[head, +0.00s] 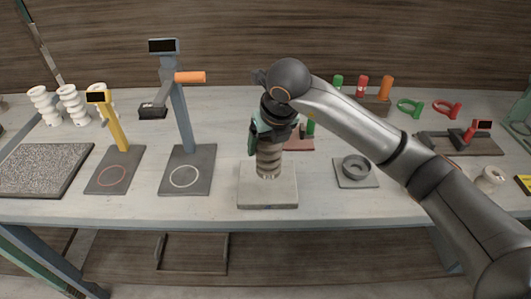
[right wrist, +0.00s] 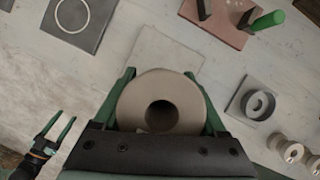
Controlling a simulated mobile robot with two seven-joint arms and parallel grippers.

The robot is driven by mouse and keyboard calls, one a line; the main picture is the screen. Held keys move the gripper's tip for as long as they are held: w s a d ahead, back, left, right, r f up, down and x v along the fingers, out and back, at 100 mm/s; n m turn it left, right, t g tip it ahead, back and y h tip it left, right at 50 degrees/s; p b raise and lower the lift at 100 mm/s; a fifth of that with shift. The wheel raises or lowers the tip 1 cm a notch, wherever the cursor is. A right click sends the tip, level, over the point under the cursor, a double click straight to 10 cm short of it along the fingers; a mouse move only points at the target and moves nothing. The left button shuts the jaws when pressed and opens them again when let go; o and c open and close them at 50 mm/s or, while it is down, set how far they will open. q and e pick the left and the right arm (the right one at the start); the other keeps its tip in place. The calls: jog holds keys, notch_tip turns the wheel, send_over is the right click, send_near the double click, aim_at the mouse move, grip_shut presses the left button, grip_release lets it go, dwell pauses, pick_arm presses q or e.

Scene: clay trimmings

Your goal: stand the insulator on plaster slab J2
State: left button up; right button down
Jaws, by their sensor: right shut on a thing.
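The insulator (head: 268,160) is a beige ribbed cylinder, upright over a pale square plaster slab (head: 267,200) at the front middle of the bench. In the right wrist view the insulator (right wrist: 128,101) shows its round end with a dark central hole, and the slab (right wrist: 165,47) is partly hidden behind it. My right gripper (head: 262,140) is shut on the insulator, a green finger on each side. I cannot tell whether the insulator's foot touches the slab. No slab label is readable. My left gripper (right wrist: 58,127) shows only in the right wrist view, with its green fingers apart and empty.
A grey stand with an orange handle (head: 190,77) and a yellow stand (head: 115,125) are left of the slab. A grey plate with a ring (head: 357,170) lies to the right. White insulators (head: 72,104) stand at the back left. A reddish base (head: 300,143) lies behind my gripper.

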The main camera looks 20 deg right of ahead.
jog(key=x, duration=0.2)
jog(key=p+x, duration=0.1)
jog(key=x, duration=0.2)
jog(key=shift+d+f, duration=0.25)
jog(key=shift+f, duration=0.05)
jog(key=shift+w, duration=0.1)
jog(key=shift+f, duration=0.1)
jog(key=shift+f, duration=0.15)
grip_release()
